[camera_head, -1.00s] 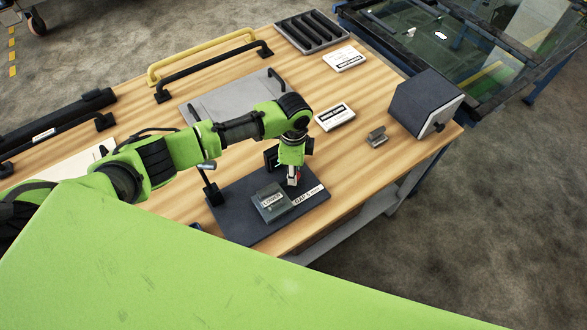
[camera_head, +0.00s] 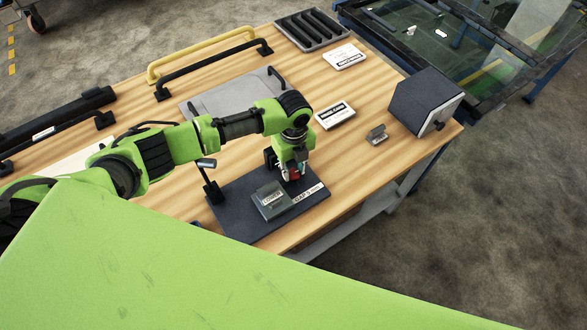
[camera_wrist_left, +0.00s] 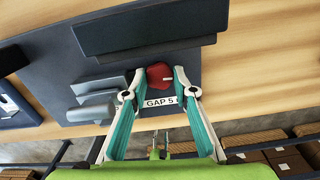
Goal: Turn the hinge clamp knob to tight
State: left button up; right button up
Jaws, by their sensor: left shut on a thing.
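The red clamp knob (camera_wrist_left: 160,76) sits between the fingertips of my left gripper (camera_wrist_left: 158,84) in the left wrist view, with a small pale mark on its side. The fingers close on it from both sides. In the head view my left gripper (camera_head: 292,177) points down over the dark fixture plate (camera_head: 235,218), with a bit of red showing at its tips. A "GAP 5" label (camera_head: 311,192) lies beside it. A grey block (camera_head: 271,201) with a label stands on the plate.
A dark upright block (camera_wrist_left: 150,28) stands close beyond the knob. A small lever post (camera_head: 211,188) rises at the plate's left. A grey box (camera_head: 425,102), a small metal bracket (camera_head: 376,135) and a label card (camera_head: 335,116) are on the wooden table. Clear wood lies right of the plate.

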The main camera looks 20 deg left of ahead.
pick_arm(q)
jog(key=m, duration=0.3)
jog(key=shift+w+m+b, duration=0.1)
jog(key=shift+m+b, duration=0.2)
jog(key=shift+m, duration=0.1)
jog(key=m+b, duration=0.1)
jog(key=m, duration=0.3)
jog(key=shift+d+m, duration=0.1)
jog(key=shift+m, duration=0.2)
jog(key=m+b, duration=0.1)
jog(key=m, duration=0.3)
jog(key=shift+m+b, duration=0.55)
jog(key=shift+m, duration=1.55)
jog(key=shift+r, duration=0.1)
jog(key=o, duration=0.8)
jog(key=shift+o, duration=0.2)
